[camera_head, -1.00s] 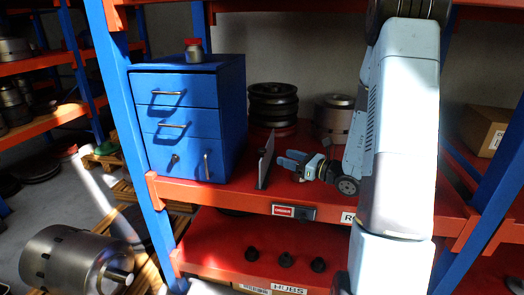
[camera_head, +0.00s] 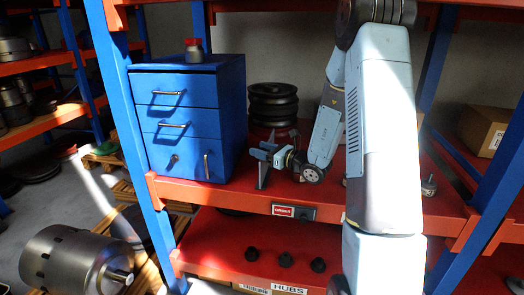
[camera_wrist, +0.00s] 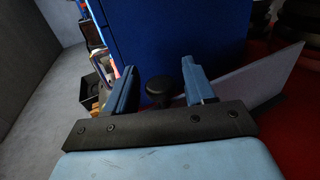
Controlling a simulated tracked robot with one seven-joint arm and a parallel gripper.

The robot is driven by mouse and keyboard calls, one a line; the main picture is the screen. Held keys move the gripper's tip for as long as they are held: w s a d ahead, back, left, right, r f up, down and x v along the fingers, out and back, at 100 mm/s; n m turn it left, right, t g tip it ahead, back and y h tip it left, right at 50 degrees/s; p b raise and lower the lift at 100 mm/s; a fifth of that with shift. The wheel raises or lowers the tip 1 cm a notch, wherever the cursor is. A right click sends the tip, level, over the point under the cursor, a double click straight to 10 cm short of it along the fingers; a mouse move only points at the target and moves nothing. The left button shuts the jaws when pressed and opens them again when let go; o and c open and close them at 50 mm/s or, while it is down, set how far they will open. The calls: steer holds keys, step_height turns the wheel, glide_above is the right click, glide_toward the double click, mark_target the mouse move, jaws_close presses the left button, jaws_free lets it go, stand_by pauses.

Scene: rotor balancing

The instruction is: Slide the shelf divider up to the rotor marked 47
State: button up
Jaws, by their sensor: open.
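The shelf divider (camera_head: 262,177), a thin grey upright plate, stands on the red shelf right of the blue cabinet; my gripper partly covers it. In the wrist view its pale plate (camera_wrist: 245,82) runs to the right behind the right finger. My gripper (camera_head: 262,154) is open at the divider's upper part. In the wrist view my gripper (camera_wrist: 159,78) has a black round knob (camera_wrist: 163,88) between its two blue fingers, with gaps at both sides. A dark stacked rotor (camera_head: 273,104) stands at the back of the shelf. No mark 47 is legible.
A blue drawer cabinet (camera_head: 185,120) stands close left of my gripper, with a small red-capped item (camera_head: 194,50) on top. My arm hides the shelf's middle.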

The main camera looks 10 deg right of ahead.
jaws_close()
stand_by(0.4)
